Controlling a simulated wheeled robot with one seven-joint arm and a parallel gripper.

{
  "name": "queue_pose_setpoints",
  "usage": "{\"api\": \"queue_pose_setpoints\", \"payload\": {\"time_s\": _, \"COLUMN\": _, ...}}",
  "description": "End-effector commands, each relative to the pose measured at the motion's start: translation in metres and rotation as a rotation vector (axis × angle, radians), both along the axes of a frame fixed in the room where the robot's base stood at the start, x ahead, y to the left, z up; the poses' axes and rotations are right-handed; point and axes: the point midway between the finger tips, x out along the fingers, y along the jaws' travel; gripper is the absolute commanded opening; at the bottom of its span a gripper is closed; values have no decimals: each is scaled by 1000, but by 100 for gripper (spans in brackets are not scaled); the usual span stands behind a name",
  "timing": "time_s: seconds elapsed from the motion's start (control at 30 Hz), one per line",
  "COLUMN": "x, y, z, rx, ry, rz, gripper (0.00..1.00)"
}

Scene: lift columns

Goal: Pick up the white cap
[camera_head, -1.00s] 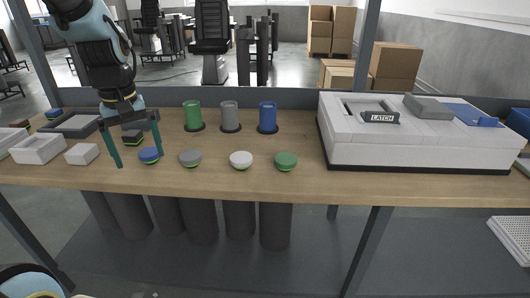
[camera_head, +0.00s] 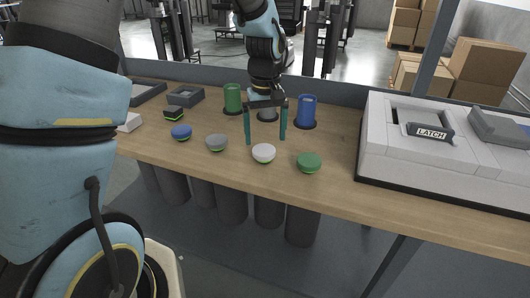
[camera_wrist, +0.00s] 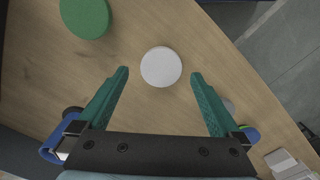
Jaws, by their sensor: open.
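The white cap (camera_head: 264,152) is a round disc with a green-yellow rim at its base, resting on the wooden table near its front edge. In the wrist view the white cap (camera_wrist: 161,67) lies just beyond the fingertips, centred between them. My gripper (camera_head: 266,142) has two teal fingers spread wide and empty, pointing down above and slightly behind the cap. In the wrist view my gripper (camera_wrist: 160,73) is open, with neither finger touching the cap.
A green cap (camera_head: 309,162) is right of the white one; a grey cap (camera_head: 216,142) and a blue cap (camera_head: 181,132) are left. Green (camera_head: 232,97) and blue (camera_head: 307,109) cylinders stand behind. The grey LATCH unit (camera_head: 410,165) fills the right side.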

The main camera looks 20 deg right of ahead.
Motion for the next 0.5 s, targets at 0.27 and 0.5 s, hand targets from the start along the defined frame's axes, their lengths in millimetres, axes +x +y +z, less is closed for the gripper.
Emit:
{"api": "queue_pose_setpoints", "payload": {"time_s": 0.27, "x": 2, "y": 2, "z": -33, "rx": 3, "ry": 4, "rz": 1, "gripper": 100}}
{"api": "queue_pose_setpoints", "payload": {"time_s": 0.5, "x": 2, "y": 1, "z": -51, "rx": 1, "ry": 0, "rz": -1, "gripper": 100}}
